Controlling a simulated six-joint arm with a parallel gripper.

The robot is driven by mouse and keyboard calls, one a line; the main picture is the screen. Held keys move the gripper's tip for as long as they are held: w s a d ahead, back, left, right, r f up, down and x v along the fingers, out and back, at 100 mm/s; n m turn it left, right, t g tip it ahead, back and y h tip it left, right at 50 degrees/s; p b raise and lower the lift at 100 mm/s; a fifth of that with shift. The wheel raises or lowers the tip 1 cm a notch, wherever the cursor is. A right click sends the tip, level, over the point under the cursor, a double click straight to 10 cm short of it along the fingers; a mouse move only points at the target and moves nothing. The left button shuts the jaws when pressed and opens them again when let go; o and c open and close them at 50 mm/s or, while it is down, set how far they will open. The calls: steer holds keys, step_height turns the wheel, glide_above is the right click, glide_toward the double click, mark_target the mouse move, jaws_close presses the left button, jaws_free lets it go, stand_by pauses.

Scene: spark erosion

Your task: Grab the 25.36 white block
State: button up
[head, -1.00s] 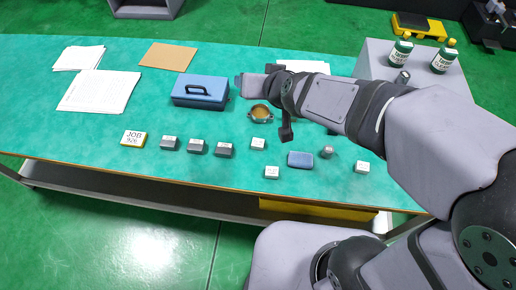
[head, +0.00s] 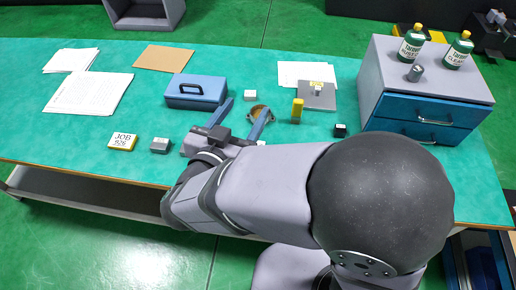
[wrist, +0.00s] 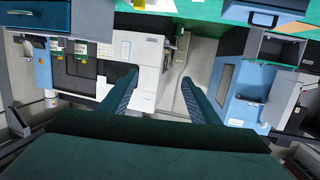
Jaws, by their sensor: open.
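A small pale block (head: 250,95) stands near the back of the green table, right of the blue box. Another pale block (head: 317,86) sits on a grey plate. I cannot read a number on either, so I cannot tell which is 25.36. My gripper (head: 250,105) is open, its two blue fingers spread and pointing away over the table, apparently empty. The pale block shows just beyond the fingers; I cannot tell the height between them. In the wrist view my open fingers (wrist: 160,76) show only the room beyond, no block. My arm hides the table's front middle.
A blue box (head: 196,94), a round brass-coloured dish (head: 257,112), a yellow item (head: 297,110) and a dark block (head: 340,130) surround the fingers. A drawer cabinet (head: 440,88) stands right. A grey block (head: 160,146) and JOB 926 sign (head: 122,142) lie front left.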

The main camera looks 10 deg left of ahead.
step_height(320, 180, down, 23)
steer(key=shift+w+f, duration=0.1)
steer(key=shift+f, duration=0.05)
steer(key=shift+p+x, duration=1.1)
steer(key=shift+x, duration=1.9)
steer(key=shift+w+d+f, duration=0.1)
steer(key=shift+w+d, duration=0.05)
steer(key=shift+w, duration=0.45)
steer(key=c, duration=1.3)
